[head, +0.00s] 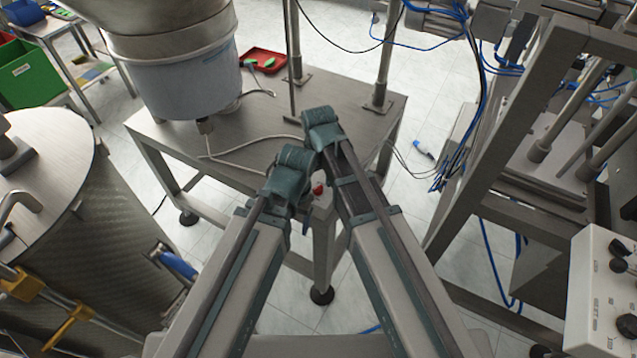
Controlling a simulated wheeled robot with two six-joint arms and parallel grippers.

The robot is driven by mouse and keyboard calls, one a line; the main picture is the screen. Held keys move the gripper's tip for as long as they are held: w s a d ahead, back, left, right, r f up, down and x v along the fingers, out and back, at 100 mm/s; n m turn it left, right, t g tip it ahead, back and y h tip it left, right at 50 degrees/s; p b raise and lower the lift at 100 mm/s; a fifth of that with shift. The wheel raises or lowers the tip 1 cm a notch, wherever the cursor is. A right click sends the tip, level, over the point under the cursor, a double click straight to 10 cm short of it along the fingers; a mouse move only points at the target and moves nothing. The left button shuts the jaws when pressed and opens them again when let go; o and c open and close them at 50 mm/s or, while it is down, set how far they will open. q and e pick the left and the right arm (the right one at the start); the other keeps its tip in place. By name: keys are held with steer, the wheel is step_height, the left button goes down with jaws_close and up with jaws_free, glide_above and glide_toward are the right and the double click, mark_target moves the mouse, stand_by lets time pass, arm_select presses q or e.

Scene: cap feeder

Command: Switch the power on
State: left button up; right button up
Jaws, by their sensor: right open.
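A small red knob (318,188) shows at the front corner of the metal table, partly covered by my arms; I take it for the power switch, but its setting is too small to read. My right gripper (322,130) is at the end of the arm from the right, over the table and just above the knob in the picture. It is open, with nothing seen in it. The end of my left arm (288,172) is just left of the knob, close to the right arm. Its jaws are hidden, and I cannot tell whether either arm touches the knob.
The metal table (245,150) bears a hopper (190,75), posts and a cable. A red tray (265,60) lies behind. A steel drum (55,190) stands at left. A control box (603,290) with black knobs is at right, by a metal frame (500,130).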

mark_target(318, 188)
step_height(318, 188, up, 14)
steer(key=p, duration=1.3)
steer(key=shift+f, duration=0.25)
steer(key=s+d+m, duration=0.1)
steer(key=s+d, duration=0.1)
steer(key=s, duration=0.4)
steer(key=s+d+m+h, duration=0.1)
steer(key=s+d, duration=0.2)
steer(key=s, duration=0.3)
steer(key=shift+s+d, duration=0.15)
steer(key=shift+d, duration=0.1)
